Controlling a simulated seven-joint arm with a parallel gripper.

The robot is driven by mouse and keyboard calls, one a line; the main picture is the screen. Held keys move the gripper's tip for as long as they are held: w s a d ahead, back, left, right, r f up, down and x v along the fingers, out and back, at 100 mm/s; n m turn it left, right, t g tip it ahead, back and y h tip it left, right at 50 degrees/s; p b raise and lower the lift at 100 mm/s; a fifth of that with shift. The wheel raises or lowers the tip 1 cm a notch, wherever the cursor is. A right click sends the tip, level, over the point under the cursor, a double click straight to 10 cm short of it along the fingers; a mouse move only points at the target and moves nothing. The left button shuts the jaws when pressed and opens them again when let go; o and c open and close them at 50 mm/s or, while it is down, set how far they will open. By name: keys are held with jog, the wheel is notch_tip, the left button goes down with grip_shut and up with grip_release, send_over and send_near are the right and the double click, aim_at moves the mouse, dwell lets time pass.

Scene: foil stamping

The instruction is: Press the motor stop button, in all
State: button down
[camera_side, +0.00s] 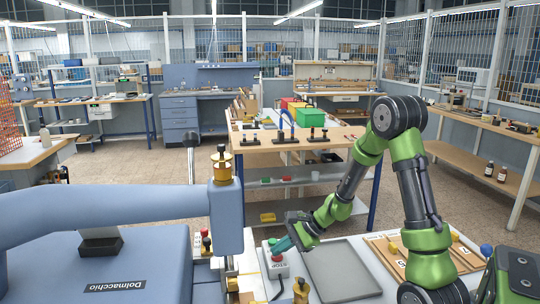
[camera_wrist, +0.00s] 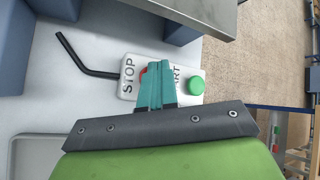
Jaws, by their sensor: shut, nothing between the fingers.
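The white button box (camera_wrist: 128,90) lies on the pale worktop and carries STOP and START lettering. Its red stop button (camera_wrist: 143,73) is mostly hidden behind my fingers in the wrist view. The green start button (camera_wrist: 196,85) shows clear to the right of them. My gripper (camera_wrist: 158,64) is shut and empty, with its teal fingertips over or at the red button; whether they touch it I cannot tell.
A blue stamping press (camera_side: 100,265) stands at the left, close to the box. A grey tray (camera_side: 342,270) lies to the box's right. A black bent cable or rod (camera_wrist: 85,62) lies by the box in the wrist view.

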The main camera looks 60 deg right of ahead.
aim_at(281, 257)
dwell(0.3)
jog(key=shift+r, duration=0.9)
notch_tip(281, 257, up, 5)
jog(key=shift+r, duration=0.1)
dwell(0.7)
